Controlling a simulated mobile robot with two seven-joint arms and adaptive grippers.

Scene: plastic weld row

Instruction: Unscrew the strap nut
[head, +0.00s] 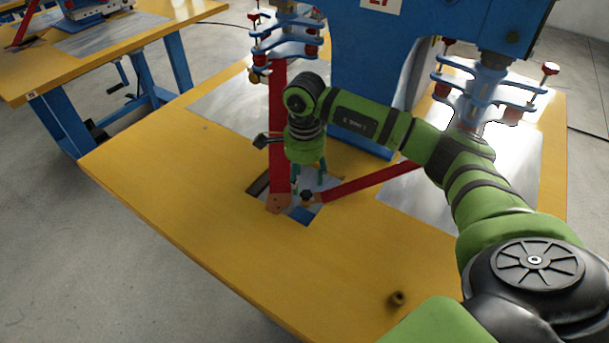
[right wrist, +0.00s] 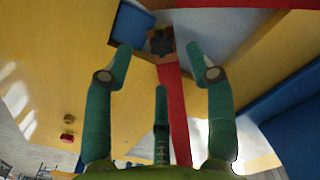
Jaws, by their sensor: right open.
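The strap nut (head: 306,195) is a small dark lobed knob at the end of a red strap (head: 368,182), over an opening in the yellow table. In the right wrist view the nut (right wrist: 161,40) sits on the strap's brownish end, just beyond the fingertips and roughly centred between the two outer ones. My right gripper (head: 309,180) points down above the nut. Its teal fingers (right wrist: 159,62) are spread and hold nothing. The arm hides part of the gripper in the head view. My left gripper is not in view.
A second red strap (head: 277,140) stands close left of the gripper. The blue machine frame (head: 365,85) rises behind, with blue clamp brackets (head: 490,85) at right. A small brass-coloured piece (head: 397,299) is on the table (head: 190,165) at front right. The table's left side is clear.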

